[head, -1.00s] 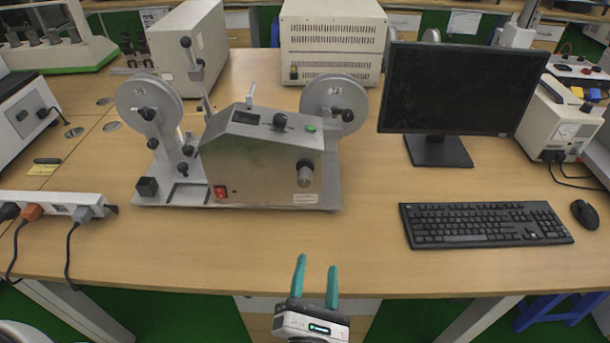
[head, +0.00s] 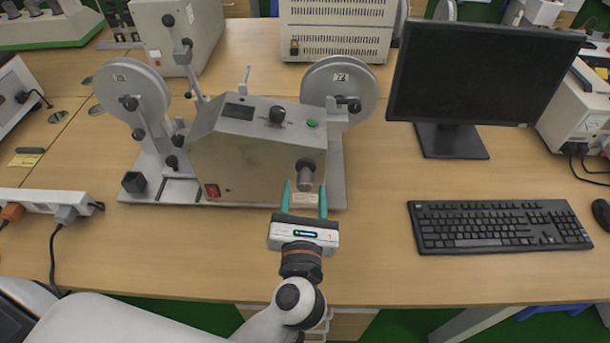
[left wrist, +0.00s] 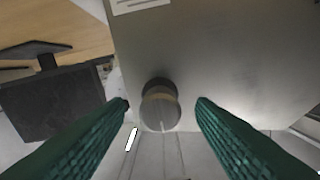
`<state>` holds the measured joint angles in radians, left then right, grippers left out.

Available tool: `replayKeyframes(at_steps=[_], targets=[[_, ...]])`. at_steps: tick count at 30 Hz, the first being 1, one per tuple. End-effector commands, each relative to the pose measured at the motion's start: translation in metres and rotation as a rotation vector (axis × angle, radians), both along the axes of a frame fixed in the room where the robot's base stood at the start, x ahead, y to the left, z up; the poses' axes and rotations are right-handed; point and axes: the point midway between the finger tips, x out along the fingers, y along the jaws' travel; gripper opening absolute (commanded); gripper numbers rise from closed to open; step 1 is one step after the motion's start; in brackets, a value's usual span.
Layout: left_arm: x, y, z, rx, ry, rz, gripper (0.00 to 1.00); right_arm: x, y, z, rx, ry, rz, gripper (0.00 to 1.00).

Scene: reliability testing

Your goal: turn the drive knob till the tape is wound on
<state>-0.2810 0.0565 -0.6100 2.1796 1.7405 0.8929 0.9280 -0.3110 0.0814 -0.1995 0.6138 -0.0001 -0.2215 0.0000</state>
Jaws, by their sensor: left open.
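The winding machine (head: 240,170) is a metal box with a sloped top panel on a grey base plate, with a tape reel on each side. The drive knob (head: 306,168), dark and round, stands out from the right part of its front face. My left gripper (head: 305,190) is open, its two teal fingers pointing at the front face just below the knob. In the left wrist view the knob (left wrist: 160,105) shows between the spread fingers, with a gap on both sides. No contact shows. My right gripper is out of view.
The left reel (head: 130,95) and right reel (head: 340,85) stand above the base plate. A red switch (head: 212,190) is at the front's lower left. A monitor (head: 475,85) and keyboard (head: 500,226) are to the right. A power strip (head: 45,203) lies at left.

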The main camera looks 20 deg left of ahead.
Motion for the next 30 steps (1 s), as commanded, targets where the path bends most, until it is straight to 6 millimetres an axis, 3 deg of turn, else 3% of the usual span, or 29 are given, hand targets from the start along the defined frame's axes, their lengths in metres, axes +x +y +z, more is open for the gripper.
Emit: replayKeyframes(at_steps=[6,17,18,26,30], targets=[[0.027,0.008,0.001,0.001,-0.001,-0.001,0.50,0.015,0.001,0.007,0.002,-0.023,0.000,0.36],[0.033,0.009,-0.001,0.001,0.000,-0.001,0.50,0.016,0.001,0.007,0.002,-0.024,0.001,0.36],[0.033,0.009,-0.001,0.001,0.000,-0.001,0.49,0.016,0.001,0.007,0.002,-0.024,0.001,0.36],[0.033,0.009,0.000,0.001,0.000,-0.001,0.06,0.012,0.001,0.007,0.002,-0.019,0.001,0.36],[0.033,0.009,0.000,0.005,0.002,-0.001,0.06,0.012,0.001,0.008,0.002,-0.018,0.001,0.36]])
